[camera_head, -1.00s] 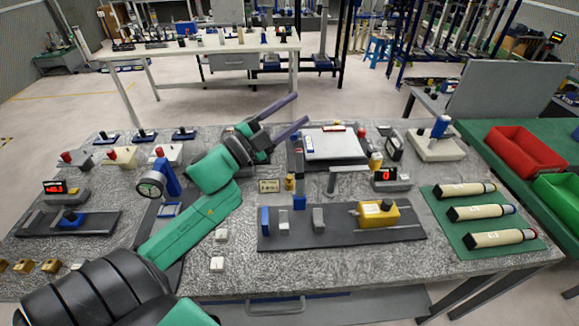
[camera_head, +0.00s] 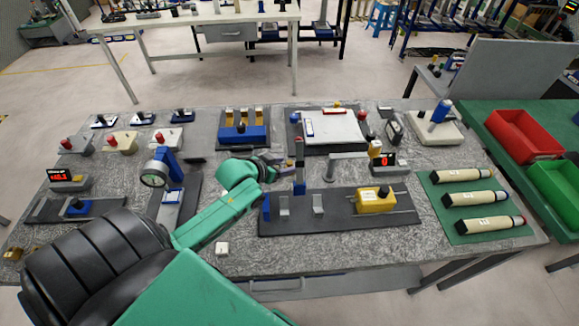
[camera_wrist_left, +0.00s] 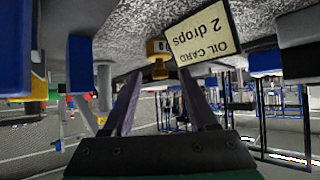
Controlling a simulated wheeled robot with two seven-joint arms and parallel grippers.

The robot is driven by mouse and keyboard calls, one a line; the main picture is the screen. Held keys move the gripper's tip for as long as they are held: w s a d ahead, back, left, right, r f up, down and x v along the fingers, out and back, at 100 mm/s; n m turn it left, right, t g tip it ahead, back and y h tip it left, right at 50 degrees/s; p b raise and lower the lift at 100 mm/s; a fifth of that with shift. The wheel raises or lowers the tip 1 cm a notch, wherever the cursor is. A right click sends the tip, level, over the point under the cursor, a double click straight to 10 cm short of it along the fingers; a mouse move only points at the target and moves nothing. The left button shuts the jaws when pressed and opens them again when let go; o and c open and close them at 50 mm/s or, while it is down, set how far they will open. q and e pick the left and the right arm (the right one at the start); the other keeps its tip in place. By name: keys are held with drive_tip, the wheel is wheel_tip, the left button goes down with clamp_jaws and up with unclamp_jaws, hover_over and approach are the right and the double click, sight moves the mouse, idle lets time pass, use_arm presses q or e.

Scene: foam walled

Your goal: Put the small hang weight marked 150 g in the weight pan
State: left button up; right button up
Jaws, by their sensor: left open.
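A small brass hang weight (camera_wrist_left: 157,69) shows in the left wrist view, ahead of and between my open fingers; its dark label is too small to read fully. In the head view it is mostly hidden by my left gripper (camera_head: 281,161), which is low over the table, left of the blue post. My left gripper (camera_wrist_left: 158,76) is open, with nothing gripped. Another small brass-coloured piece (camera_head: 375,148) is beside the red digital readout (camera_head: 385,163). I cannot make out the weight pan for certain. My right gripper is not in view.
An oil card (camera_wrist_left: 203,37) stands close beside the weight. A blue rack (camera_head: 243,134) and a white board (camera_head: 333,129) are behind. A dial gauge (camera_head: 153,179) stands left.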

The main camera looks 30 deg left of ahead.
sight(289, 163)
use_arm(q)
drive_tip(key=x, duration=0.3)
drive_tip(key=shift+w, duration=0.2)
drive_tip(key=shift+s, duration=0.15)
clamp_jaws()
drive_tip(key=shift+r, duration=0.1)
